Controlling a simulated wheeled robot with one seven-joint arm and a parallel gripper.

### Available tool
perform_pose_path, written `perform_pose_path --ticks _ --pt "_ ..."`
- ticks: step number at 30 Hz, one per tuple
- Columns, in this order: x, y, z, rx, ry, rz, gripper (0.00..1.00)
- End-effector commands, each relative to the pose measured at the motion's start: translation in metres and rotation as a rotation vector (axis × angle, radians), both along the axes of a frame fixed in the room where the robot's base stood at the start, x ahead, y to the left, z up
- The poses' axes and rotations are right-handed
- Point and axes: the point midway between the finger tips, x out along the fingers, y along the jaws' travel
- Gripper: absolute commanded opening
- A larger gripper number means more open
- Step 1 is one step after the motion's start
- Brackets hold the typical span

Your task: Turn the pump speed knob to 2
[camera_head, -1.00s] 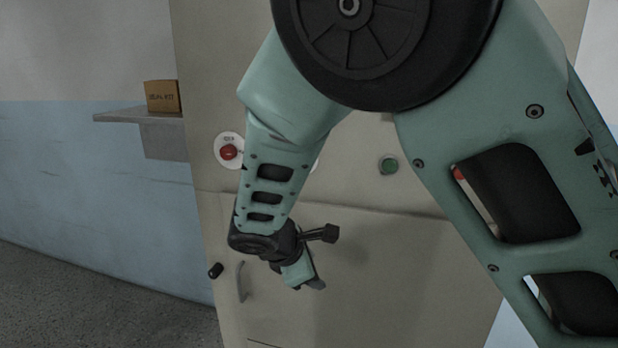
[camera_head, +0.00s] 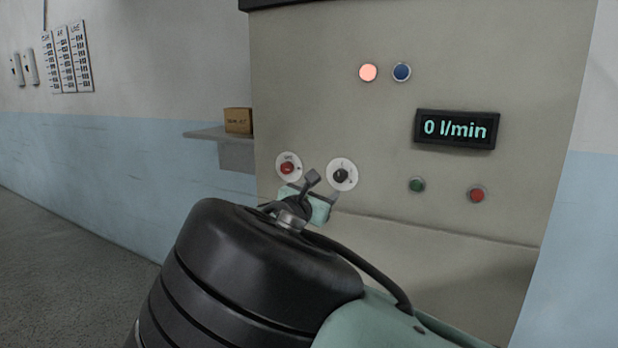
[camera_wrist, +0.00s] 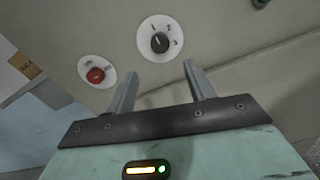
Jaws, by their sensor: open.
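The black pump speed knob (camera_head: 341,176) sits on a round white dial on the beige panel, right of a red knob (camera_head: 287,168) on a similar white plate. In the wrist view the black knob (camera_wrist: 159,42) is ahead of the fingers near the top, and the red knob (camera_wrist: 95,75) is at the left. The dial marks are too small to read surely. My gripper (camera_wrist: 160,82) is open and empty, its two fingers apart and short of the panel. In the head view my gripper (camera_head: 312,196) is just below the two dials, partly hidden by my arm.
The panel (camera_head: 330,60) also carries a lit pinkish lamp (camera_head: 368,72), a blue button (camera_head: 402,71), a display (camera_head: 456,129) reading 0 l/min, a green button (camera_head: 416,185) and a red button (camera_head: 477,195). A box (camera_head: 238,121) stands on a shelf (camera_head: 212,133) at the left.

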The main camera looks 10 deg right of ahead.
Motion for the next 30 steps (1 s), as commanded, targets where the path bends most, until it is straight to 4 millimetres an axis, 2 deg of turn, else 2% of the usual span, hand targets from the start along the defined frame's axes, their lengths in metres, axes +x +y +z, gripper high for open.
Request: perform_pose_path --ticks 9,15,21,29,30 --pt "0.054 -0.041 0.002 -0.001 0.000 -0.003 0.54" --pt "0.077 -0.057 0.001 0.000 0.000 -0.002 0.54" --pt "0.086 -0.063 0.000 0.002 0.000 -0.001 0.54" --pt "0.086 -0.063 0.000 0.002 0.000 -0.001 0.54" --pt "0.086 -0.063 0.000 0.002 0.000 -0.001 0.45"
